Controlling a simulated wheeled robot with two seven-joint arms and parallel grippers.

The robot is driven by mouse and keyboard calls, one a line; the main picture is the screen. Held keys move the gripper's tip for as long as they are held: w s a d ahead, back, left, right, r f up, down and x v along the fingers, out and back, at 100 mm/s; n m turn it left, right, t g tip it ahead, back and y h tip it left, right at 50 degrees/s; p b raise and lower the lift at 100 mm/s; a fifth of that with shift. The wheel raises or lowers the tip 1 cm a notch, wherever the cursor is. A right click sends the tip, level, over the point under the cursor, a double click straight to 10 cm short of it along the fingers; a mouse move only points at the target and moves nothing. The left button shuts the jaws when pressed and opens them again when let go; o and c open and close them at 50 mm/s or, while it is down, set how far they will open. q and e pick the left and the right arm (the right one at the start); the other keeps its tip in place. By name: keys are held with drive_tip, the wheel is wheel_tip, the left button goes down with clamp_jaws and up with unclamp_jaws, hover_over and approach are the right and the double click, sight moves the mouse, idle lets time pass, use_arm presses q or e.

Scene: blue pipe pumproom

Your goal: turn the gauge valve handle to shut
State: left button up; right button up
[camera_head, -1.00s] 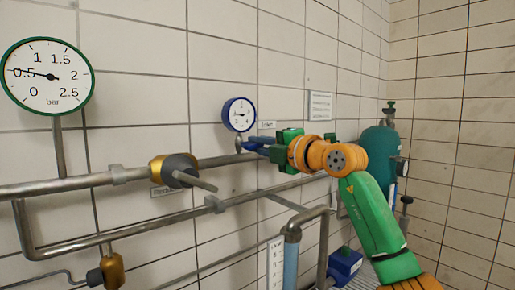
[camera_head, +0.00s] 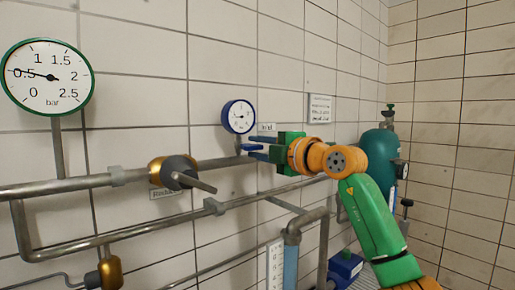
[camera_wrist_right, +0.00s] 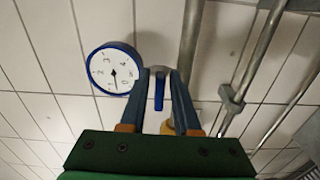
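The small blue-rimmed gauge (camera_head: 239,116) is on the wall pipe, and its face (camera_wrist_right: 114,70) shows at upper left in the right wrist view. The blue valve handle (camera_wrist_right: 159,92) sits beside it, between the two fingers of my right gripper (camera_wrist_right: 161,80). Gaps show on both sides of the handle, so the fingers are open around it and not clamped. In the head view my right gripper (camera_head: 260,147) reaches in from the right just below the gauge, its blue fingers one above the other. The handle is partly hard to separate from the fingers there. My left gripper is not in view.
A large green-rimmed gauge (camera_head: 48,77) hangs at upper left. A grey-and-brass valve (camera_head: 175,172) sits on the upper pipe, its lever sticking out. A lower pipe (camera_head: 130,229) runs below. A teal tank (camera_head: 379,157) stands right of my arm.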

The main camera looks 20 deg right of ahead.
drive_tip(key=shift+o, duration=0.4)
drive_tip(key=shift+s+d+f, duration=0.1)
drive_tip(key=b+v, duration=0.5)
drive_tip(key=v, duration=0.2)
